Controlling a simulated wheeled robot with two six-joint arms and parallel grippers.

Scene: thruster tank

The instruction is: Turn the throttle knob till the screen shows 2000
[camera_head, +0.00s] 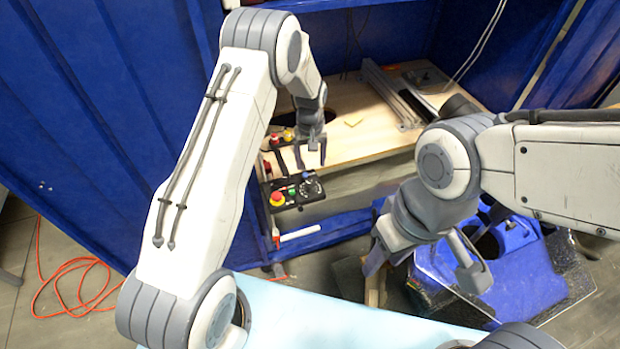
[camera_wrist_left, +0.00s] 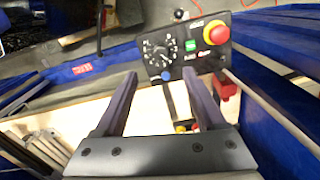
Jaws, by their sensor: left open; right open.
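The throttle knob (camera_head: 311,187) is a dark dial with white markings at the right end of a black control panel (camera_head: 291,203). In the left wrist view the knob (camera_wrist_left: 160,49) shows ahead of the fingertips, on the panel's left part. My left gripper (camera_head: 311,158) is open and empty, just above and behind the panel; its two fingers in the wrist view (camera_wrist_left: 160,82) stand apart, short of the knob. My right gripper (camera_head: 421,268) is open and empty, well to the right of the panel. I cannot make out any screen reading.
Another red button (camera_head: 275,139) is behind. A wooden bench (camera_head: 365,140) lies behind. A blue part under a clear sheet (camera_head: 510,260) is at right.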

